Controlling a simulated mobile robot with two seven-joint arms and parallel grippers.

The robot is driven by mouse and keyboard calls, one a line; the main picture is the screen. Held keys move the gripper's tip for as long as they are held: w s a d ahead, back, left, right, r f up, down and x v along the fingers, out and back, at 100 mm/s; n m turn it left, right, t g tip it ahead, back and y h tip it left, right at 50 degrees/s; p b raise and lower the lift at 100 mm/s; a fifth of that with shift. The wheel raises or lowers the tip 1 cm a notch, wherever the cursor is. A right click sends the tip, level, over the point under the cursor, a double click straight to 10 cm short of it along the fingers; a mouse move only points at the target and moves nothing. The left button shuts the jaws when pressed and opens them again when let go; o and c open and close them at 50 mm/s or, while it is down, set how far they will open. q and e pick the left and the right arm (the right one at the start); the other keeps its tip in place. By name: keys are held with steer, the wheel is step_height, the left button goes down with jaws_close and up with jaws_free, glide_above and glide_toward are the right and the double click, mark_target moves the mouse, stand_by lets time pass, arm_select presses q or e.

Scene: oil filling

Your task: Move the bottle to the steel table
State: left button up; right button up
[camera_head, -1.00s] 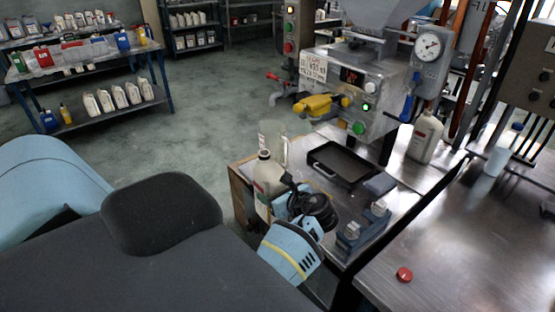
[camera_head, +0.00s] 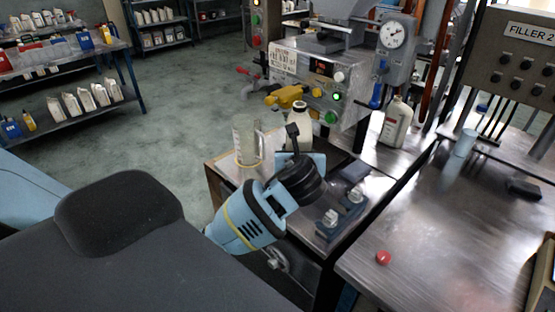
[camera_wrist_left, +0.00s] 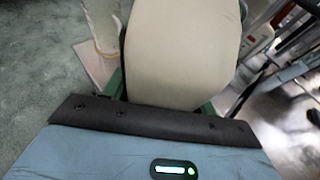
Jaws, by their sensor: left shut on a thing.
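The cream bottle (camera_head: 298,129) stands upright behind my left gripper (camera_head: 299,157), in front of the filling machine. Its lower part is hidden by the gripper. In the left wrist view the bottle (camera_wrist_left: 183,50) fills the space between the fingers, and my left gripper is shut on it. The steel table (camera_head: 455,225) is at the right, with bare metal in front. A red cap (camera_head: 383,257) lies near its left edge. My right gripper is not in view.
A clear jug (camera_head: 245,140) stands left of the bottle. The filling machine (camera_head: 325,75) rises behind. A second white bottle (camera_head: 396,123) stands to the right. A blue-grey fixture (camera_head: 335,218) lies between gripper and steel table. A translucent cup (camera_head: 465,143) stands at the table's back.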

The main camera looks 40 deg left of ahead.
arm_select(q)
steer(key=s+d+m+t+h, duration=0.1)
steer(key=s+d+m+h, duration=0.2)
steer(key=d, duration=0.3)
steer(key=s+d+m+t+h, duration=0.1)
steer(key=s+d+m+h, duration=0.2)
steer(key=d, duration=0.3)
steer(key=shift+d+m+t+h, duration=0.35)
steer(key=shift+m+h, duration=0.25)
steer(key=shift+h, duration=0.3)
steer(key=shift+s+a+f, duration=0.1)
